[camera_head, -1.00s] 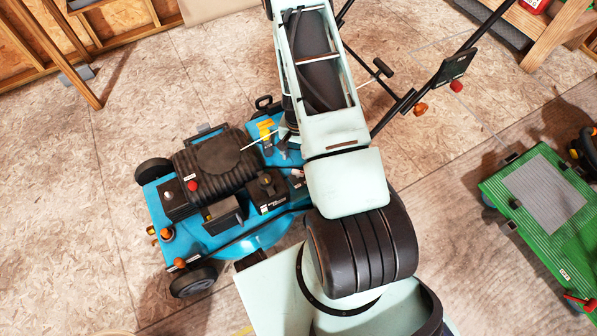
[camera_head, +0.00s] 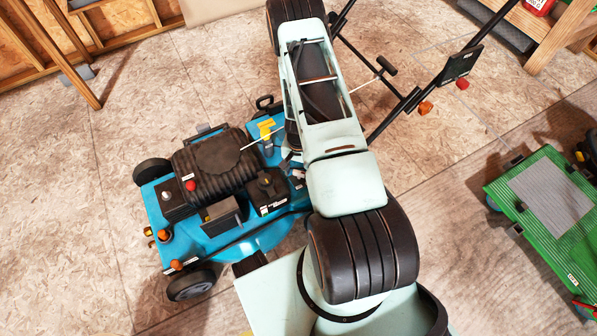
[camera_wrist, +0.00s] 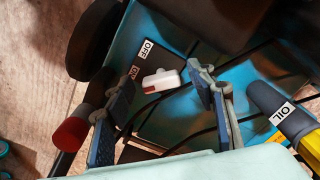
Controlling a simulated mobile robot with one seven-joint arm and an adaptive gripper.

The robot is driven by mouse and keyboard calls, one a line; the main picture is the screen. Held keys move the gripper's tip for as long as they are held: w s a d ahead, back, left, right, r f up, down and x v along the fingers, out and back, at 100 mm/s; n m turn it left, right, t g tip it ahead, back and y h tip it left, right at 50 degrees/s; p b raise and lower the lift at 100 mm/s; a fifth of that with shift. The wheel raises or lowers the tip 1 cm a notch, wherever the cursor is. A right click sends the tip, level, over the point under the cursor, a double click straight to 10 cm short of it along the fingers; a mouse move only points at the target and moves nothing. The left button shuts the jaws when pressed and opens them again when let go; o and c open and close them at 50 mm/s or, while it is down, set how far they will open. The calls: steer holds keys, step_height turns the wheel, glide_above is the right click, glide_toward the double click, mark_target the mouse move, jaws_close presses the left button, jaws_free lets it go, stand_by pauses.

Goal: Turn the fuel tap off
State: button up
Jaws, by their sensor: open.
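The fuel tap (camera_wrist: 166,79) is a small white lever with a red end, in the middle of the wrist view. Its red end points left, near the "ON" label (camera_wrist: 134,72). The "OFF" label (camera_wrist: 146,50) is just above it. My gripper (camera_wrist: 163,84) is open, one blue-padded finger on each side of the tap. I see gaps between the fingers and the tap, and nothing is held. The blue mower (camera_head: 245,225) stands left of my arm in the head view. My gripper is hidden there behind my arm.
A dark tube with an "OIL" label (camera_wrist: 281,113) and a yellow end lies right of the right finger. A red knob (camera_wrist: 72,133) is left of the left finger. A green machine (camera_head: 555,215) stands at right. The floor left of the mower is clear.

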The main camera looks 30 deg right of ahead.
steer(key=shift+c, duration=0.7)
steer(key=c, duration=1)
steer(key=shift+m, duration=0.3)
steer(key=m+b, duration=0.1)
steer(key=m, duration=0.3)
steer(key=shift+w+a, duration=0.1)
steer(key=m+b, duration=0.1)
steer(key=m, duration=0.3)
steer(key=shift+w+m, duration=0.1)
steer(key=shift+m, duration=0.3)
steer(key=m, duration=0.4)
steer(key=shift+w+m, duration=0.1)
steer(key=shift+m, duration=0.2)
steer(key=shift+w+m, duration=0.1)
steer(key=shift+m, duration=1.8)
